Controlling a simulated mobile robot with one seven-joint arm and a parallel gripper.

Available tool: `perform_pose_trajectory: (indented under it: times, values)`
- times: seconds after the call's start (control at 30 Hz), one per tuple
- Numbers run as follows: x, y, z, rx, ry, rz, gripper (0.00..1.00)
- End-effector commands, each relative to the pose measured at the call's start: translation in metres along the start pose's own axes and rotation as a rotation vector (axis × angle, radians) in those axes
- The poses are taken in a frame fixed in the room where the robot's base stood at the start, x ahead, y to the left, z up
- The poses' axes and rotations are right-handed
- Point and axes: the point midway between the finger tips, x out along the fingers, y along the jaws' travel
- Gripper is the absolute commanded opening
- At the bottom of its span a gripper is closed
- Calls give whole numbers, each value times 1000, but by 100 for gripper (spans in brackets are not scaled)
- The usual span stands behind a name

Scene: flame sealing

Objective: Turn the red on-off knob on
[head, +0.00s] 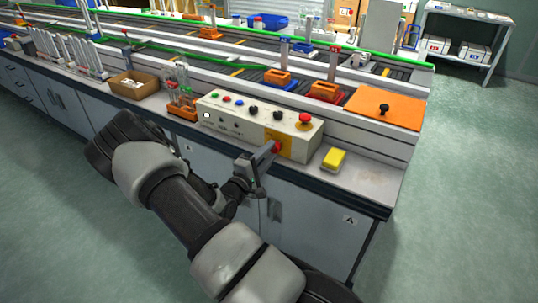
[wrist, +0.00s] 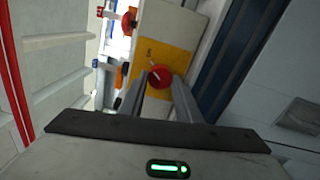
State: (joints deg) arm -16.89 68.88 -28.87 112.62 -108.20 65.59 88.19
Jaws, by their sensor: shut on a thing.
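The red on-off knob (head: 276,147) sits on the yellow plate at the right front of the white control box (head: 236,123). In the wrist view the red knob (wrist: 158,77) shows a white line mark slanting across its face, on the yellow plate (wrist: 142,64). My gripper (head: 268,150) reaches the knob from the front. In the wrist view its two fingers (wrist: 160,88) lie either side of the knob, shut on it. The fingertips partly cover the knob's sides.
A red mushroom button (head: 305,119) and several small coloured buttons are on top of the box. A yellow sponge-like block (head: 334,159) lies on the bench to the right. An orange rack with glassware (head: 180,95) stands to the left. The floor in front is clear.

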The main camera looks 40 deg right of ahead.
Motion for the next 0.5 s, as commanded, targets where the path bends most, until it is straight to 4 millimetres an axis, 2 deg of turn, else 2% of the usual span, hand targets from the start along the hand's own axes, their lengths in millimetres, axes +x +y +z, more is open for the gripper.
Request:
perform_pose_trajectory:
  times: [0.2,0.5]
  values:
    - [0,-1,-1,107,-1,-2,8]
    - [0,0,-1,168,-3,-1,8]
